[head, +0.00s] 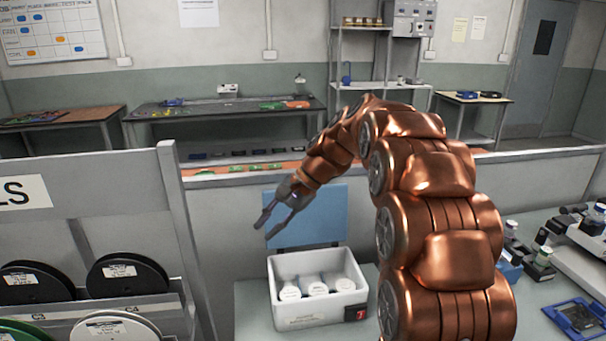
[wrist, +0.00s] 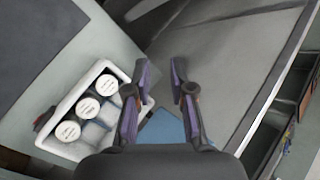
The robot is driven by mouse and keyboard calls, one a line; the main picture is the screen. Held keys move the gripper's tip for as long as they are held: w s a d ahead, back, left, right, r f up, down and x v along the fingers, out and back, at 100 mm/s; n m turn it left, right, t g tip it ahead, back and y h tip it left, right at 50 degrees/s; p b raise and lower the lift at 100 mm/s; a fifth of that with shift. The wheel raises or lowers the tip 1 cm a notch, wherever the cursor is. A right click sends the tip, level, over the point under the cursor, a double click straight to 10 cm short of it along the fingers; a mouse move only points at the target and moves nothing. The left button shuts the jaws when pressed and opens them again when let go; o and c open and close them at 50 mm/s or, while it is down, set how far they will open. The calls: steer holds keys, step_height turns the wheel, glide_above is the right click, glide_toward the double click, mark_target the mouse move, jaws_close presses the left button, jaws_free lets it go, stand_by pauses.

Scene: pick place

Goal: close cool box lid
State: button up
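The cool box (head: 318,308) is a white open box on the grey table, with several white-capped containers (head: 313,284) inside. Its blue lid (head: 308,216) stands up at the back edge, open. My gripper (head: 262,227) is in front of or beside the upper left part of the lid, above the box, with its fingers apart and nothing between them. In the wrist view the box (wrist: 112,67) lies to the left of my gripper (wrist: 160,112), and part of the blue lid (wrist: 163,128) shows between and behind the fingers. I cannot tell if a finger touches the lid.
A rack with black and green reels (head: 128,272) stands at the left. Lab instruments (head: 540,262) and a blue device (head: 577,316) are on the table at the right. A low wall (head: 230,222) runs behind the box. Bare table lies around the box.

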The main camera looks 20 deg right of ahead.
steer(key=w+d+r+m+t+y+p, duration=0.1)
steer(key=w+d+r+m+t+y, duration=0.1)
steer(key=w+d, duration=0.6)
steer(key=m+t+y+p, duration=0.2)
steer(key=m+t+y, duration=0.1)
glide_above(324, 191)
steer(key=shift+s+d+f, duration=0.15)
steer(key=shift+f, duration=0.05)
steer(key=shift+d+f+t, duration=0.2)
steer(key=shift+d+t, duration=0.1)
steer(key=shift+d, duration=0.05)
steer(key=shift+a, duration=0.45)
steer(key=shift+p+x, duration=0.9)
steer(key=shift+x, duration=2.55)
steer(key=shift+d, duration=0.1)
jaws_close()
